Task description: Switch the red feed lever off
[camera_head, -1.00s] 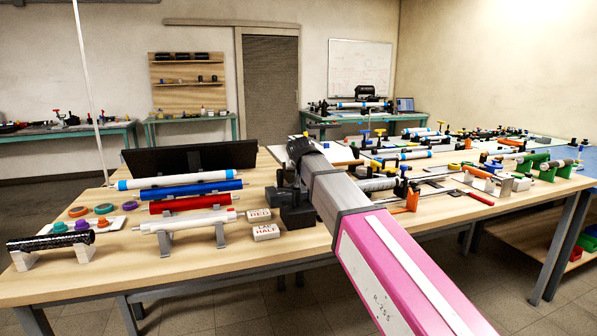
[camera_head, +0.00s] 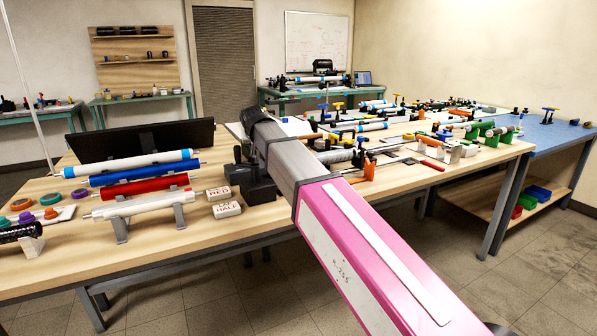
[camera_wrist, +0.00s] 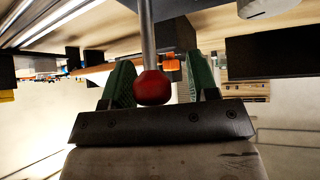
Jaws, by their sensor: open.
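The feed lever shows in the wrist view as a grey metal rod ending in a red ball knob (camera_wrist: 153,87). My gripper (camera_wrist: 160,66) is open, with its two green fingers on either side of the knob. The knob sits low between the fingers, near the dark palm. A gap shows on the right side of the knob; on the left it is close to the finger, and I cannot tell if they touch. In the head view my arm reaches over the table, and the lever and my gripper cannot be made out there.
The wooden table (camera_head: 60,262) holds a rack of white, blue and red rollers (camera_head: 140,180) on the left. Clamps and tubes crowd the table right of my arm. A blue-topped table (camera_head: 560,138) adjoins at right.

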